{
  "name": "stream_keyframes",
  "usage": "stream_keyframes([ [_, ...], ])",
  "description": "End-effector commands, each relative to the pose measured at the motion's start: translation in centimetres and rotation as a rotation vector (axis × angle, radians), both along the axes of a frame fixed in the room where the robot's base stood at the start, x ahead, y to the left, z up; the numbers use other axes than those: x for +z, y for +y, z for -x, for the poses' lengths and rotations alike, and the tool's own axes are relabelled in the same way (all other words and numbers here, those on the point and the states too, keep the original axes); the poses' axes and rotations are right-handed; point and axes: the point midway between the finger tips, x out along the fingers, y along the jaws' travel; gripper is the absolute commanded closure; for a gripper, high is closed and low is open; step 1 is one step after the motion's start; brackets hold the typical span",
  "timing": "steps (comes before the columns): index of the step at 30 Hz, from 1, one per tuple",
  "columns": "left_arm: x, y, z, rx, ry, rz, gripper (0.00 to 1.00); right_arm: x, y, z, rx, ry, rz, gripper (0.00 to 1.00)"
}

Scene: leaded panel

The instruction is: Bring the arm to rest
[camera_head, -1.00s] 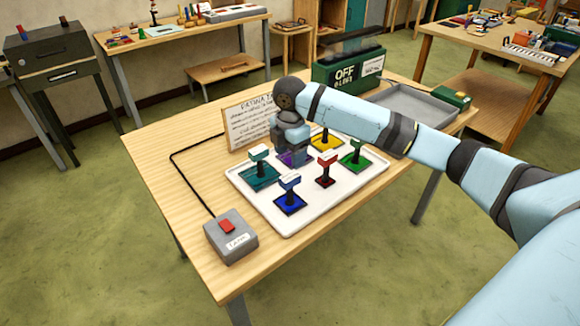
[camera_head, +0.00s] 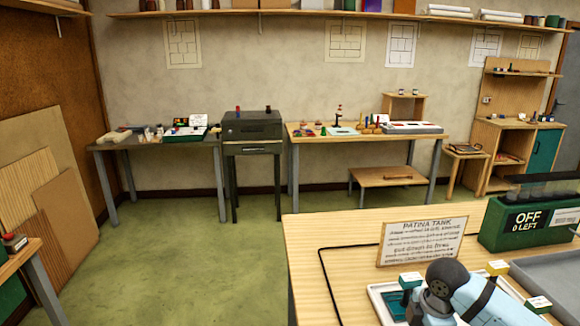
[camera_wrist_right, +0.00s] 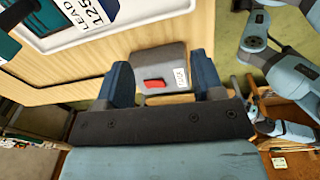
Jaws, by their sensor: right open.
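My right arm (camera_head: 470,295) shows at the bottom right of the head view, over the white tray (camera_head: 380,296) of coloured pieces. Its gripper is mostly cut off there. In the right wrist view my right gripper (camera_wrist_right: 162,80) is open, with its two dark blue fingers apart and nothing between them. The grey box with a red switch (camera_wrist_right: 160,70) shows beyond the fingers, apart from them. A corner of the tray shows at the wrist view's top left, with a card reading LEAD 125 (camera_wrist_right: 88,14). My left gripper cannot be made out in either view.
The PATINA TANK sign (camera_head: 422,241) stands behind the tray. A green box reading OFF, 0 LEFT (camera_head: 525,222) and a grey tray (camera_head: 548,280) are to the right. Side tables and a dark cabinet (camera_head: 251,128) line the far wall. Green floor lies open at left.

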Motion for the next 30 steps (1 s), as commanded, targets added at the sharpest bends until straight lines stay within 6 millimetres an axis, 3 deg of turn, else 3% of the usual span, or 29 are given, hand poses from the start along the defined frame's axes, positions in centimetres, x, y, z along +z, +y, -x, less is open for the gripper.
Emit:
stream_keyframes([
  [1,0.0,0.0,0.0,0.000,0.000,0.000,0.13,-1.7,2.1,2.0,-0.033,-0.005,-0.034,0.39],
  [6,0.0,0.0,0.0,0.000,0.000,0.000,0.13,-4.8,6.3,7.4,-0.220,-0.049,-0.122,0.39],
  [12,0.0,0.0,0.0,0.000,0.000,0.000,0.13,-6.6,8.6,13.9,-0.520,-0.081,-0.220,0.39],
  [18,0.0,0.0,0.0,0.000,0.000,0.000,0.13,-7.1,7.8,19.9,-0.865,-0.105,-0.268,0.39],
  [30,0.0,0.0,0.0,0.000,0.000,0.000,0.13,-6.4,3.5,28.1,-1.339,-0.157,-0.224,0.39],
])
